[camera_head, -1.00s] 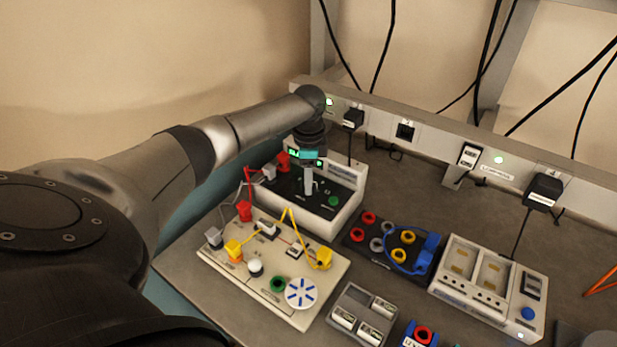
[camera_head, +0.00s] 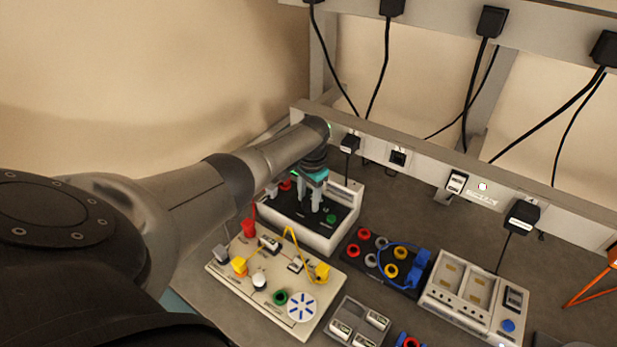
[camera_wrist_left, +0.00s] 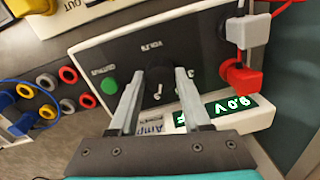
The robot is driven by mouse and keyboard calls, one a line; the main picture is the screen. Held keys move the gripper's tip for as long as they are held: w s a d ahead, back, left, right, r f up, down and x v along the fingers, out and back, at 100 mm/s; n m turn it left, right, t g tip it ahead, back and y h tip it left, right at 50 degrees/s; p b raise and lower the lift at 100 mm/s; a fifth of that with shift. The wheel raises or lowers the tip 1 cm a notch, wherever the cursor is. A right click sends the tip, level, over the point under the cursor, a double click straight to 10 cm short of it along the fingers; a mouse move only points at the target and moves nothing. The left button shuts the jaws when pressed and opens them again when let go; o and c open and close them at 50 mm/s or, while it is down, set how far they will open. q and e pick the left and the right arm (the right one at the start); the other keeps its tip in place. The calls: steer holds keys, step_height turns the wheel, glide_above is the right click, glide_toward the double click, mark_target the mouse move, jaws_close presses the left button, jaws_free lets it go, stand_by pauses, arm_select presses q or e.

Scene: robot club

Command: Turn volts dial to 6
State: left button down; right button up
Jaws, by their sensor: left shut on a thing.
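The power supply (camera_head: 295,232) is a white box with a black sloped panel on the bench. Its dark volts dial (camera_wrist_left: 158,88) sits mid-panel, between the fingers of my left gripper (camera_wrist_left: 155,92), which is shut on it from above. In the head view the left gripper (camera_head: 316,208) points down at the panel, its two fingers a little apart. The green display (camera_wrist_left: 228,107) appears upside down in the wrist view and seems to read 6.0 V. The dial's pointer is mostly hidden. My right gripper is not in view.
A green socket (camera_wrist_left: 109,86) and a red plug (camera_wrist_left: 243,78) flank the dial. A cream circuit board (camera_head: 250,290) with wires stands in front. A black socket block (camera_head: 385,262) and a white charger (camera_head: 470,295) stand to the right. A power rail (camera_head: 425,172) runs behind.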

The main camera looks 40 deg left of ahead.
arm_select(q)
steer(key=n+p, duration=0.1)
steer(key=n, duration=0.3)
steer(key=shift+w+n, duration=0.1)
steer(key=shift+n, duration=2.2)
steer(key=shift+c, duration=1.8)
jaws_free()
steer(key=shift+r, duration=0.1)
step_height(320, 180, up, 7)
steer(key=p, duration=0.4)
steer(key=shift+w+d+r, duration=0.1)
steer(key=shift+w+r, duration=0.05)
steer(key=shift+r, duration=0.05)
step_height(320, 180, up, 8)
steer(key=shift+w+d+f, duration=0.15)
steer(key=shift+d, duration=0.05)
